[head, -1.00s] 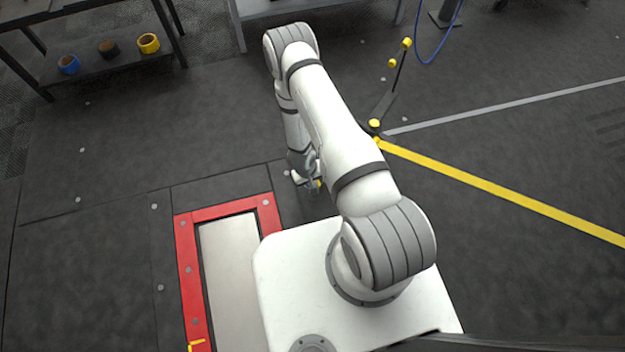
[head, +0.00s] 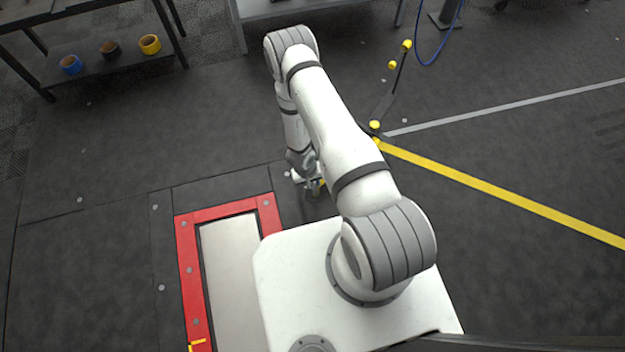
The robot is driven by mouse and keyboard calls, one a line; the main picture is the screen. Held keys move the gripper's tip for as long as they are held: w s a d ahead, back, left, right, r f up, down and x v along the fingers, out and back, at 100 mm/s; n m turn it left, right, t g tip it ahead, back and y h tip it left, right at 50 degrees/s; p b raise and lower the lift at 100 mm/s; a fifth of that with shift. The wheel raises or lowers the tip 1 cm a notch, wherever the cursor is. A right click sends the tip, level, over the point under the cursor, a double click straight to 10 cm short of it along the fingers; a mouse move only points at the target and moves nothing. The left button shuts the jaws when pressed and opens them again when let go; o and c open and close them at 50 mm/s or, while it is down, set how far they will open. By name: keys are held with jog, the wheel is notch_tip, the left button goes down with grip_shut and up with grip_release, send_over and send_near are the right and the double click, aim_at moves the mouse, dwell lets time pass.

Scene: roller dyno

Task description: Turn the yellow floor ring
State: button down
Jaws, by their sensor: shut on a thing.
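My gripper (head: 314,188) is low at the floor, beyond the white top of my base and right of the red frame's far corner. A small bit of yellow (head: 322,184), which looks like part of the yellow floor ring, shows at the fingers. My gripper is shut on it. The fingers are small in the picture, and my arm hides much of the ring.
A red frame (head: 186,265) around a pale plate (head: 232,275) lies at left. A black stand with yellow knobs (head: 375,126) stands right of my arm, by a yellow floor line (head: 500,193). A shelf (head: 115,62) holding tape rolls is far left.

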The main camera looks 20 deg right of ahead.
jog(key=m+p, duration=0.1)
jog(key=m, duration=0.3)
jog(key=shift+w+a+g, duration=0.1)
jog(key=shift+w+g, duration=0.05)
jog(key=shift+g, duration=0.25)
jog(key=shift+w+m+g+y, duration=0.15)
jog(key=shift+m+g+y, duration=0.2)
jog(key=shift+m, duration=2.05)
jog(key=c, duration=1.4)
grip_release()
jog(key=shift+r, duration=0.1)
notch_tip(320, 180, up, 8)
jog(key=w+a+p, duration=0.1)
jog(key=p, duration=0.2)
jog(key=shift+f+p, duration=0.2)
jog(key=shift+p, duration=0.15)
jog(key=shift+w, duration=0.1)
